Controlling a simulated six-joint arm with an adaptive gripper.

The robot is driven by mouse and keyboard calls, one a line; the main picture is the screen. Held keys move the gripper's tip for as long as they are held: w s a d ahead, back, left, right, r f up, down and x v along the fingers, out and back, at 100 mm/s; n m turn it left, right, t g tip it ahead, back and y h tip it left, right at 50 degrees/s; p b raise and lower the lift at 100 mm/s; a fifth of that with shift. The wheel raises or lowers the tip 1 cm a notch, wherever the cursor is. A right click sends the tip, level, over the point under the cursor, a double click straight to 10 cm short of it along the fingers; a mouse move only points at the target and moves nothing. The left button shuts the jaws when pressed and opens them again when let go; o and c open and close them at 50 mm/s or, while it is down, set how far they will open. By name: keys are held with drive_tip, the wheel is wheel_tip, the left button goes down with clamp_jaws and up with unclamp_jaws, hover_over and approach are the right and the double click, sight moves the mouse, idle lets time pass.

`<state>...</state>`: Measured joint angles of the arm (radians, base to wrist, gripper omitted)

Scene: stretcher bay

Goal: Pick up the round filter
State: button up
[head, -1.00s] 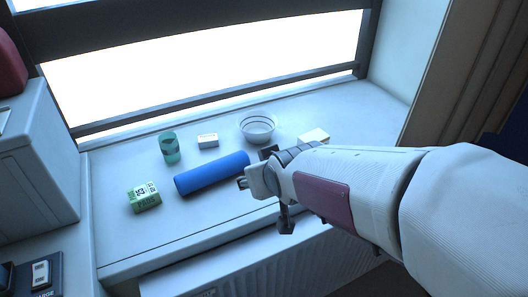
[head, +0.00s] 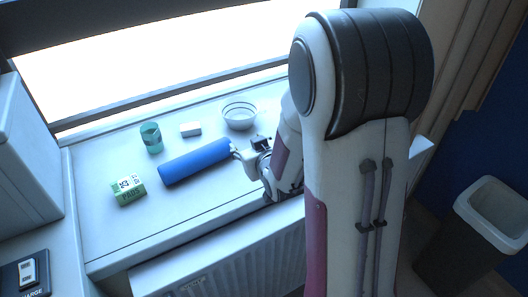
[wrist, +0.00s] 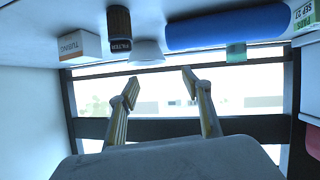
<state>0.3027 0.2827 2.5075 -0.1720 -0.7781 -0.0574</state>
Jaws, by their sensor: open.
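In the head view my gripper (head: 249,152) is low by the right end of a blue roll.
The blue roll (head: 196,161), a green cup (head: 151,138), a white block (head: 190,129), the bowl (head: 239,116) and a green-and-white PADS box (head: 129,190) stand on the sill (head: 110,235). The window is behind; a radiator (head: 225,265) is below. A bin (head: 492,205) stands at right.

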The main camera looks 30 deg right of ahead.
drive_tip(key=shift+w+d+f+m+t, duration=0.15)
drive_tip(key=shift+d+f+t, duration=0.4)
drive_tip(key=shift+f, duration=0.35)
drive_tip(key=shift+w+d+f+m+t, duration=0.1)
drive_tip(key=shift+w+d+f+t, duration=0.15)
drive_tip(key=shift+d+f, duration=0.55)
drive_tip(key=shift+w+d+f+m+t, duration=0.1)
drive_tip(key=shift+d+f+t, duration=0.4)
drive_tip(key=shift+f, duration=0.55)
drive_tip(key=shift+s+d+f+m+t+h, duration=0.2)
drive_tip(key=shift+s+d+f+t+h, duration=0.15)
drive_tip(key=shift+f, duration=0.25)
drive_tip(key=shift+s+d+f+m+t+h, duration=0.15)
drive_tip(key=shift+s+d+f+t+h, duration=0.1)
drive_tip(key=shift+s+d+f, duration=0.3)
drive_tip(key=shift+s+d+f+m+t+h, duration=0.2)
drive_tip(key=shift+s+f+t, duration=0.15)
drive_tip(key=shift+s, duration=0.15)
drive_tip(key=shift+s+d+f+m+t+h, duration=0.1)
drive_tip(key=shift+s+d+f+t, duration=0.15)
drive_tip(key=shift+s, duration=0.2)
drive_tip(key=shift+x, duration=1.3)
drive_tip(key=shift+w, duration=0.15)
